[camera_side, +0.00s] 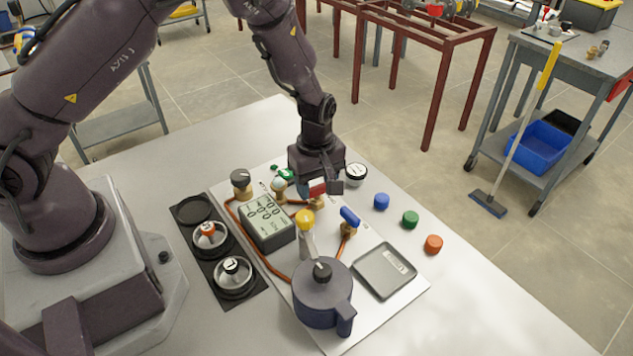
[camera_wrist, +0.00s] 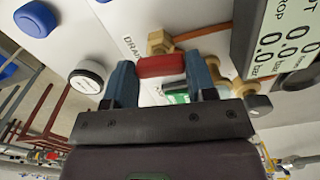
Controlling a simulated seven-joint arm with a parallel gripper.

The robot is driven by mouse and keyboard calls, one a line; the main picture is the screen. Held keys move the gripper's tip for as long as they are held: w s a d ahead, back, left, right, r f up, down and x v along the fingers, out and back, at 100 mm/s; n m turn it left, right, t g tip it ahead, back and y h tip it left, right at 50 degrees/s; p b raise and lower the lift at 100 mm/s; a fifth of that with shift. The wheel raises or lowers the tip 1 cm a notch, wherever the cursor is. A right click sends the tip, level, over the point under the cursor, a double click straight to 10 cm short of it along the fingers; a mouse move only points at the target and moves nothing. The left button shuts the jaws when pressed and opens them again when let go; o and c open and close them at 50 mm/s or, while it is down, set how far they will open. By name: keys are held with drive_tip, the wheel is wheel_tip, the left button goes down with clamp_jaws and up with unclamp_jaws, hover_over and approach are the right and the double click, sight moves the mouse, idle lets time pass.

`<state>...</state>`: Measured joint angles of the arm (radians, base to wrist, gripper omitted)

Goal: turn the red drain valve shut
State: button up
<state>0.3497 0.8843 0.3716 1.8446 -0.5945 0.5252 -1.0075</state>
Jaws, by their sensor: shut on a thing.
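The red drain valve (camera_side: 317,186) has a red handle on a brass body, mounted on the light panel behind the display box. In the wrist view the red handle (camera_wrist: 160,66) lies between the two blue-grey fingers of my gripper (camera_wrist: 162,80), with a finger at each end. My gripper (camera_side: 322,188) is shut on the handle in the side view and partly hides it. The brass fitting (camera_wrist: 160,42) shows just beyond the handle, next to the printed word "DRAIN". How far the valve is turned is hard to tell.
The display box (camera_side: 266,222) stands close to the left of the valve. Blue, green and orange caps lie on the right.

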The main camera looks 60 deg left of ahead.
drive_tip(key=m, duration=1.2)
drive_tip(key=shift+m, duration=2.1)
drive_tip(key=o, duration=0.9)
drive_tip(key=shift+o, duration=0.2)
drive_tip(key=shift+r, duration=0.15)
